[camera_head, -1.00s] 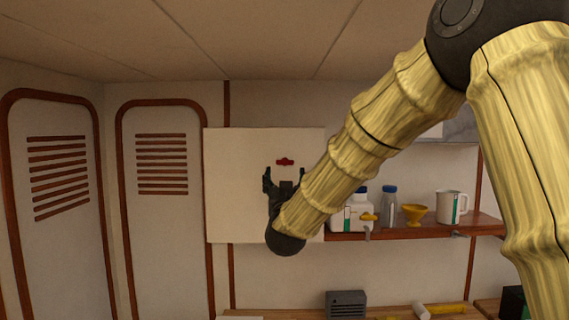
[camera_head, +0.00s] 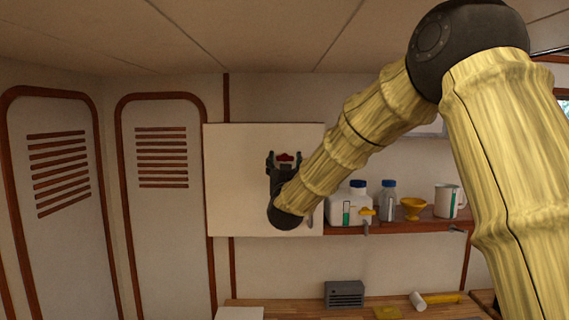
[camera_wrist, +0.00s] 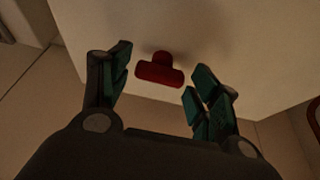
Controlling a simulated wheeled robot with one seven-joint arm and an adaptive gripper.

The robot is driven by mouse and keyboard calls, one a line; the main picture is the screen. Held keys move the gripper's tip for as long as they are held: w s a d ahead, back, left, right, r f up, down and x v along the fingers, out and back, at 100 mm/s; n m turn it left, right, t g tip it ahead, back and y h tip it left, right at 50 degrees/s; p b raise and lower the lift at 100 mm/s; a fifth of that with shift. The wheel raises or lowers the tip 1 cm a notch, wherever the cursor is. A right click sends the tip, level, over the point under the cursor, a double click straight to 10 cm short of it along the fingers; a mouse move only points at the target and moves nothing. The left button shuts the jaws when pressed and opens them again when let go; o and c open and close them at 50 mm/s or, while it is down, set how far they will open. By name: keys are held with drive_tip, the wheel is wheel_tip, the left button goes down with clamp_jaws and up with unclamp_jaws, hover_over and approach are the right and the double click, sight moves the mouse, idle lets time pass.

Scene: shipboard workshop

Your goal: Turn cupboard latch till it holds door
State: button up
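The cupboard door (camera_head: 238,170) is a flat white panel on the wall in the head view, and its face also fills much of the wrist view (camera_wrist: 220,40). The red latch (camera_head: 285,157) is a small bar on the door face. In the wrist view the latch (camera_wrist: 160,71) has a wide bar and a short stub. My gripper (camera_head: 284,158) is in front of the door at the latch. In the wrist view my gripper (camera_wrist: 160,72) is open, with one finger on each side of the latch and a gap on both sides. Neither finger appears to touch it.

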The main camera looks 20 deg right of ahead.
drive_tip(key=c, duration=0.6)
drive_tip(key=shift+o, duration=0.2)
drive_tip(key=shift+f+m+b, duration=0.15)
drive_tip(key=shift+m+b, duration=0.25)
drive_tip(key=shift+b, duration=0.05)
drive_tip(key=m+g+h+b, duration=0.1)
drive_tip(key=m+g+b, duration=0.1)
drive_tip(key=m+b, duration=0.3)
drive_tip(key=m+g+h+b, duration=0.2)
drive_tip(key=m+b, duration=0.3)
drive_tip(key=m, duration=0.4)
drive_tip(key=r+m+g+h+b, duration=0.1)
drive_tip(key=m+g+b, duration=0.2)
drive_tip(key=m, duration=0.3)
drive_tip(key=shift+w+a+m+h+b, duration=0.1)
drive_tip(key=shift+a+m+h+b, duration=0.3)
drive_tip(key=shift+b, duration=0.5)
